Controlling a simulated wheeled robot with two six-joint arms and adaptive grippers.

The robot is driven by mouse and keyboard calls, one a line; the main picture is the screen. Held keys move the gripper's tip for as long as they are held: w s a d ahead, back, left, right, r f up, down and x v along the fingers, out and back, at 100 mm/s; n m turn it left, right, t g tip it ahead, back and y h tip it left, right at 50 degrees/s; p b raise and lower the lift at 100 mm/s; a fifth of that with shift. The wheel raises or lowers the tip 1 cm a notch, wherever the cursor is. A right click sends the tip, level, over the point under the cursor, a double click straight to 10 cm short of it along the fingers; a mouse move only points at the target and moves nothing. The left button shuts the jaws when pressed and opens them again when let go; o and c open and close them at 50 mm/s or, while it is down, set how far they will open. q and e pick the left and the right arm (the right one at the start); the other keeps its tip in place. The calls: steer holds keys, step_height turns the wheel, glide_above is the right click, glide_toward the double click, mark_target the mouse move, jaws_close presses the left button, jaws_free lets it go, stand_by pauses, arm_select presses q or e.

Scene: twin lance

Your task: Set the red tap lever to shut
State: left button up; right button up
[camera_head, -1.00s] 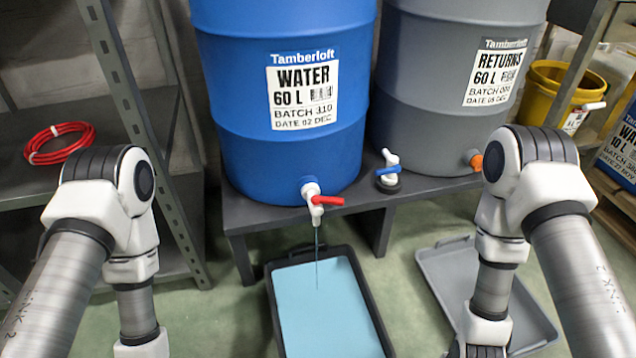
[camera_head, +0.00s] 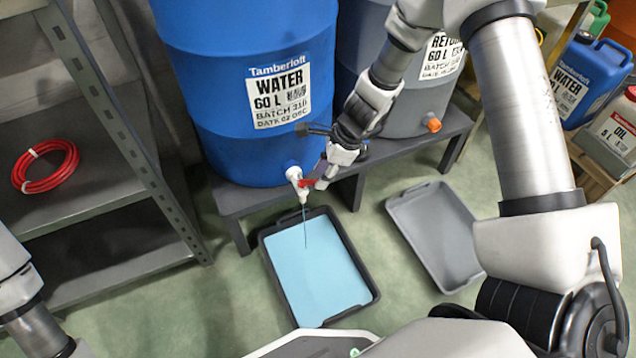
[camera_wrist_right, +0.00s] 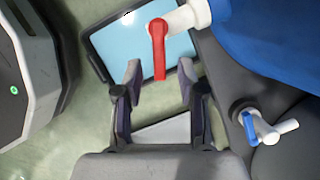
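The red tap lever (camera_head: 308,183) is on the white tap (camera_head: 295,175) low on the blue WATER drum (camera_head: 225,140). It points sideways to the right, across the spout. A thin stream falls from the spout into the black tray (camera_head: 374,290) below, which holds light blue liquid. My right gripper (camera_head: 322,178) is at the lever's free end. In the right wrist view the red lever (camera_wrist_right: 158,50) reaches between the tips of my open right gripper (camera_wrist_right: 160,76), with gaps on both sides. My left gripper is out of view; only part of that arm shows at lower left.
A grey RETURNS drum (camera_head: 400,105) with an orange outlet (camera_head: 432,124) stands to the right on the dark bench (camera_head: 235,200). A blue-levered tap (camera_wrist_right: 262,128) stands beside the gripper. An empty grey tray (camera_head: 440,235) lies on the floor. A shelf at left holds a red hose coil (camera_head: 45,166).

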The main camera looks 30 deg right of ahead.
steer(key=shift+w+a+f, duration=0.1)
steer(key=shift+a+f, duration=0.1)
steer(key=shift+f, duration=0.45)
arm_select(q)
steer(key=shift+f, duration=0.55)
arm_select(e)
steer(key=shift+r, duration=0.1)
jaws_close()
steer(key=shift+r+p, duration=0.15)
steer(key=shift+p, duration=0.15)
arm_select(q)
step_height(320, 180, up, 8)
steer(key=p, duration=0.7)
arm_select(e)
steer(key=n, duration=0.1)
steer(key=w+n+g, duration=0.1)
steer(key=n, duration=0.2)
steer(key=shift+w+d+n+g, duration=0.25)
steer(key=shift+w+n+g, duration=0.15)
